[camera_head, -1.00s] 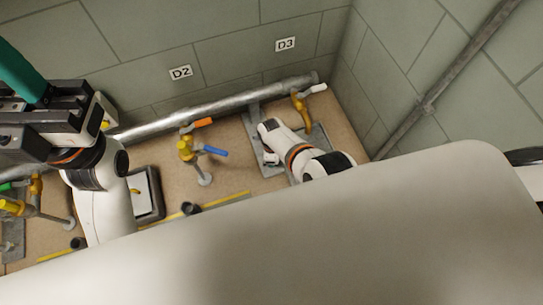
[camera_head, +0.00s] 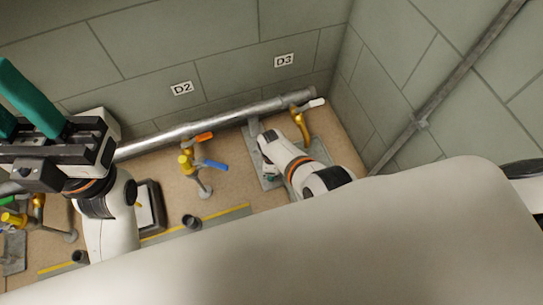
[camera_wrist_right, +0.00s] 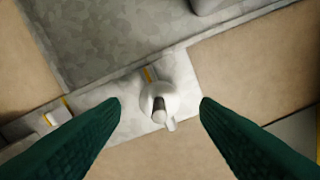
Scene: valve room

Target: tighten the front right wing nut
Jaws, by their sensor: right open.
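In the right wrist view a pale wing nut (camera_wrist_right: 158,100) on a stud sits on a grey metal plate (camera_wrist_right: 98,118). My right gripper (camera_wrist_right: 160,103) is open, with a green finger on each side of this nut and a visible gap to both. Another small fastener (camera_wrist_right: 55,116) shows at the plate's left part. In the head view my right gripper (camera_head: 271,175) is mostly hidden under its own wrist, over the plate (camera_head: 256,150) at the right end of the bench. My left gripper (camera_head: 18,100) is at the left edge, its green fingers apart and partly out of frame.
A yellow valve with orange and blue handles (camera_head: 187,163) stands mid-bench. Another yellow valve with a white handle (camera_head: 303,122) stands just beyond my right wrist. A silver pipe (camera_head: 215,121) runs along the wall. A dark-rimmed box (camera_head: 151,205) is near my left arm.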

